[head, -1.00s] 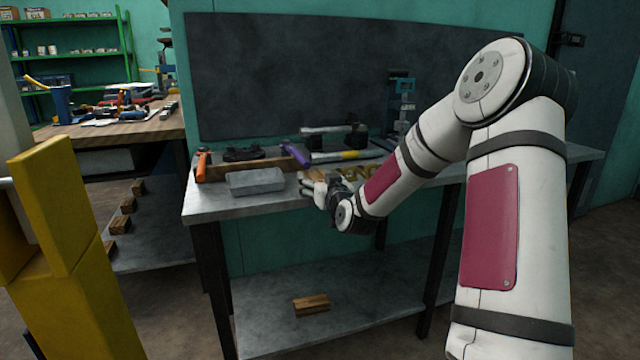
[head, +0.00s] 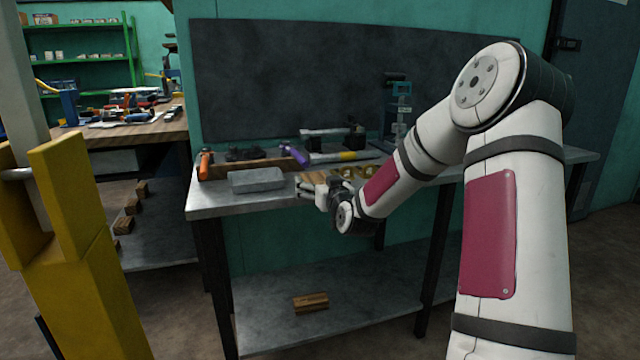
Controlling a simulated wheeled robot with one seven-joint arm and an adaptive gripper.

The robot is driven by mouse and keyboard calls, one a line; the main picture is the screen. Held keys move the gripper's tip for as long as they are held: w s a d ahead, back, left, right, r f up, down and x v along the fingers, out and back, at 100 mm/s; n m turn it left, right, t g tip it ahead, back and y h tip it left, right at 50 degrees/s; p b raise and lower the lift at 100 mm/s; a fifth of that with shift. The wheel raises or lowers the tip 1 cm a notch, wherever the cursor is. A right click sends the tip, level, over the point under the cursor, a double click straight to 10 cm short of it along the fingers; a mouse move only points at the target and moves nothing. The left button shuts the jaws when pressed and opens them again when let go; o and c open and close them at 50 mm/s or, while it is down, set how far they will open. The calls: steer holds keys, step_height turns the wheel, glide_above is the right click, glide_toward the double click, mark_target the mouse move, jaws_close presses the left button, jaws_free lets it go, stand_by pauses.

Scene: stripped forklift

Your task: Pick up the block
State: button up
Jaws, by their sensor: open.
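A grey rectangular block (head: 257,180) lies flat near the front edge of the metal workbench (head: 215,203). My gripper (head: 304,188) is open at the bench's front edge, to the right of the grey block and apart from it. Its fingers point left. A light-brown wooden piece (head: 312,177) lies just behind the fingers, partly covered by them; whether they touch it I cannot tell. Another wooden block (head: 311,302) lies on the bench's lower shelf (head: 365,305), well below my gripper.
An orange-handled tool (head: 205,163), a purple-handled tool (head: 295,154) and other tools lie at the back of the bench. A yellow forklift part (head: 75,240) stands at the left. Several wooden blocks (head: 131,205) lie on the left shelf. The lower shelf is mostly clear.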

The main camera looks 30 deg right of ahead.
stand_by(0.3)
steer(key=v, duration=1.2)
